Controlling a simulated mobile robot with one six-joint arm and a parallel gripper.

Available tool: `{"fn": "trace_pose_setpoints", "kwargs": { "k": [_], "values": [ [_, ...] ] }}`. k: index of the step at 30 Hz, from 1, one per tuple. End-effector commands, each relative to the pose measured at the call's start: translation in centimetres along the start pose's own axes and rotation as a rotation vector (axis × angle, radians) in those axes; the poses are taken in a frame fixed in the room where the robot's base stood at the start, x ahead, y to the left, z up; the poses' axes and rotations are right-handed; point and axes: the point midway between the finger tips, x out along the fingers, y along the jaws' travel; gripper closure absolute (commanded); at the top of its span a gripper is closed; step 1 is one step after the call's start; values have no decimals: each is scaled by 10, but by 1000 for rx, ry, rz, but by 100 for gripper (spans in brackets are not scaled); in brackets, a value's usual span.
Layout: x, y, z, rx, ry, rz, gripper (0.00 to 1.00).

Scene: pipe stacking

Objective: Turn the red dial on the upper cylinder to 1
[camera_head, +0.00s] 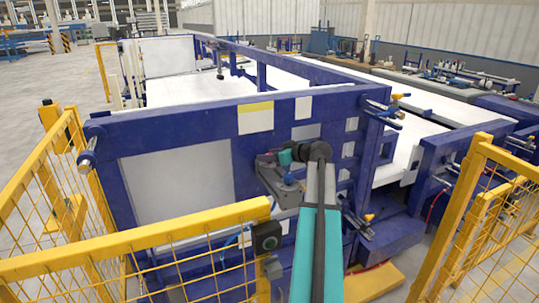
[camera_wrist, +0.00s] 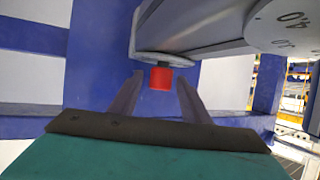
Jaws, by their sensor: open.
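The red dial (camera_wrist: 161,78) shows in the wrist view as a small red knob below a round grey disc at the end of a grey cylinder (camera_wrist: 190,22). My gripper (camera_wrist: 157,82) is open, with one dark finger on each side of the dial. The dial appears between the fingertips, with gaps on both sides; I cannot tell the depth. In the head view my arm reaches toward the blue machine, and the dial cannot be made out there. A grey round part with printed numbers (camera_wrist: 290,20) is at the upper right of the wrist view.
The blue frame (camera_head: 190,120) of the machine stands around the work spot. A yellow mesh fence (camera_head: 130,245) runs in front at the left, and another yellow fence (camera_head: 490,200) stands at the right. Open floor shows at the far left.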

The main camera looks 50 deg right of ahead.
Motion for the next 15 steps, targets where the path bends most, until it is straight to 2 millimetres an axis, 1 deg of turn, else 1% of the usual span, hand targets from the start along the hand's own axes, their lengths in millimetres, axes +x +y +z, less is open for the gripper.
{"fn": "trace_pose_setpoints", "kwargs": {
  "k": [7, 8, 9, 15],
  "values": [
    [0, 0, 0, 0, 0, 0, 57],
    [0, 0, 0, 0, 0, 0, 59],
    [0, 0, 0, 0, 0, 0, 65],
    [0, 0, 0, 0, 0, 1, 98]
  ]
}}
